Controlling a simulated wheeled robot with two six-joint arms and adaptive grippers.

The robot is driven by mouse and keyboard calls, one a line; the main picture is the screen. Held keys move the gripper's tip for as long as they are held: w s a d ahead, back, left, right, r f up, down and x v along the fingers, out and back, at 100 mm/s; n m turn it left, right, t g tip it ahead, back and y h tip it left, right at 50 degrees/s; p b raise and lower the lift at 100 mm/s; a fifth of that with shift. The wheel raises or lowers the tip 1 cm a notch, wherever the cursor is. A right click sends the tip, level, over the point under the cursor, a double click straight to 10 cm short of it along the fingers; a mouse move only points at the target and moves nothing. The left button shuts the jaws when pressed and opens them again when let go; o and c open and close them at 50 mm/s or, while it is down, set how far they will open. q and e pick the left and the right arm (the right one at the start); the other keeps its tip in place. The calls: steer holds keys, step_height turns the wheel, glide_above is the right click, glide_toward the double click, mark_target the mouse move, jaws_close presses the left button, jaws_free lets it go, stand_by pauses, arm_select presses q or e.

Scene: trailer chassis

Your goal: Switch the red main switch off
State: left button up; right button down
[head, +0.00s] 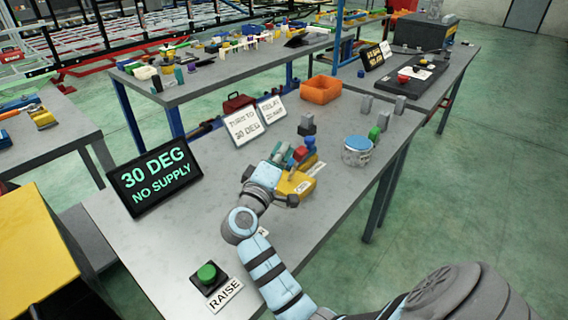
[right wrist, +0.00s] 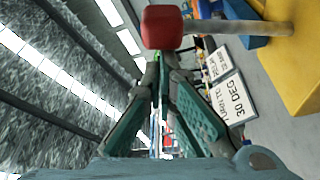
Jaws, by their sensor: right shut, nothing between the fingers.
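The red main switch shows as a red knob (head: 300,153) on a yellow box (head: 296,184) on the bench. In the right wrist view the red knob (right wrist: 162,27) sits at the end of a grey rod that reaches to the yellow box (right wrist: 293,60). My right gripper (head: 287,153) is beside the knob, and its arm hides part of the box. In the right wrist view its teal fingers (right wrist: 164,75) are together and empty, with the knob just past the tips. I cannot tell whether they touch it. My left gripper is not in view.
A black display (head: 154,177) reads "30 DEG NO SUPPLY". A green button (head: 207,273) with a "RAISE" label stands at the front. Sign cards (head: 243,125), an orange bin (head: 321,90), grey blocks and a blue-lidded jar (head: 357,150) surround the box. The bench's left front is mostly clear.

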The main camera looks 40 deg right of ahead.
steer(key=shift+s+d+f+m+b, duration=0.1)
steer(key=shift+s+m+b, duration=0.25)
steer(key=shift+m+b, duration=0.15)
steer(key=shift+s+d+f+m+b, duration=0.1)
steer(key=shift+s+m+b, duration=0.3)
steer(key=shift+b, duration=0.15)
steer(key=shift+r, duration=0.1)
step_height(320, 180, up, 10)
steer(key=shift+w, duration=0.1)
stand_by(0.5)
